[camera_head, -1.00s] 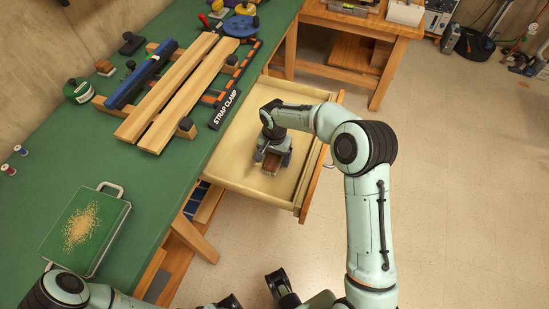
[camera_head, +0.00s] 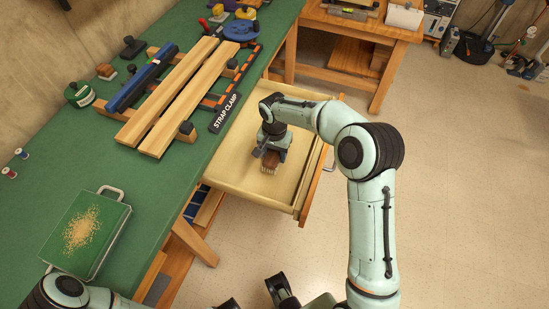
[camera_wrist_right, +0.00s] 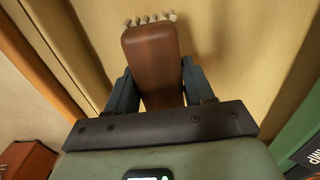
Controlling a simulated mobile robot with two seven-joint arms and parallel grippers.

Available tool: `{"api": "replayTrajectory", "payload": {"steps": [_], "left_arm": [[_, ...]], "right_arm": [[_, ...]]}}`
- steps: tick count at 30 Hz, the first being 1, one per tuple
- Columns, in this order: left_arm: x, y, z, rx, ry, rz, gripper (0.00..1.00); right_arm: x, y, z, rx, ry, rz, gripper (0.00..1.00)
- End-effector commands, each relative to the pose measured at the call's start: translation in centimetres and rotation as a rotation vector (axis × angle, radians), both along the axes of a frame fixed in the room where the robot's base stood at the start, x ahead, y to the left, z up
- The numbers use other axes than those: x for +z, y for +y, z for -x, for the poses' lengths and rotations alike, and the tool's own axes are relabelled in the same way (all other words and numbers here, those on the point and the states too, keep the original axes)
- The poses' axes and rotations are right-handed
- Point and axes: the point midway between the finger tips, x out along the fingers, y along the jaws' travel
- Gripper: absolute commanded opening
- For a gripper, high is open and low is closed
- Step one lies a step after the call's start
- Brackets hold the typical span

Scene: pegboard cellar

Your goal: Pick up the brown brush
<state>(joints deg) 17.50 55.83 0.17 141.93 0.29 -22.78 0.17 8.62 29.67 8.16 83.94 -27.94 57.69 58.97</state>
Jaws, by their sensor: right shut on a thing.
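The brown brush (camera_head: 270,160) is held over the open drawer, with its pale bristles toward the front of the drawer. It also shows in the right wrist view (camera_wrist_right: 152,62), with a smooth brown wooden back and a row of light bristle tufts at the far end. My right gripper (camera_head: 272,152) is shut on the brush, one dark finger on each side of it. The right wrist view shows both fingers against its sides. The height of the brush above the drawer floor is hard to tell. My left gripper is not clearly in view; only my left arm shows at the lower left.
The open wooden drawer (camera_head: 232,178) is otherwise bare where it shows. The green bench (camera_head: 60,150) carries two light boards, a strap clamp (camera_head: 222,112) and a green dustpan-like plate (camera_head: 112,222) with sawdust. Open floor lies to the right.

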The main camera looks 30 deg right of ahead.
Motion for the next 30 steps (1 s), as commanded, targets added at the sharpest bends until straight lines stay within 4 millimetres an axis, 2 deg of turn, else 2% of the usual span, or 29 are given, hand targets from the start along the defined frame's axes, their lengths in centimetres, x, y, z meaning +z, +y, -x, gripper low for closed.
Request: {"api": "replayTrajectory", "payload": {"steps": [1,6,12,15,21,30], "left_arm": [[0.2,0.0,0.0,-0.001,0.002,0.001,0.43],[0.7,0.0,0.2,-0.002,0.009,0.001,0.43],[1.3,0.0,0.4,-0.003,0.017,0.002,0.43],[1.5,0.0,0.4,-0.004,0.02,0.002,0.43],[1.9,0.0,0.3,-0.004,0.019,0.003,0.43],[1.9,0.0,0.3,-0.004,0.019,0.003,0.43]], "right_arm": [[1.8,0.0,-0.2,0.001,-0.008,0.001,0.21],[6.9,0.0,-0.2,0.001,-0.008,0.001,0.21],[12.0,0.0,-0.1,0.0,-0.006,0.0,0.21],[13.8,0.0,-0.1,0.001,-0.005,0.0,0.21],[15.7,0.1,0.0,0.001,-0.002,-0.001,0.21],[16.0,0.0,0.0,0.0,-0.001,-0.001,0.21]]}}
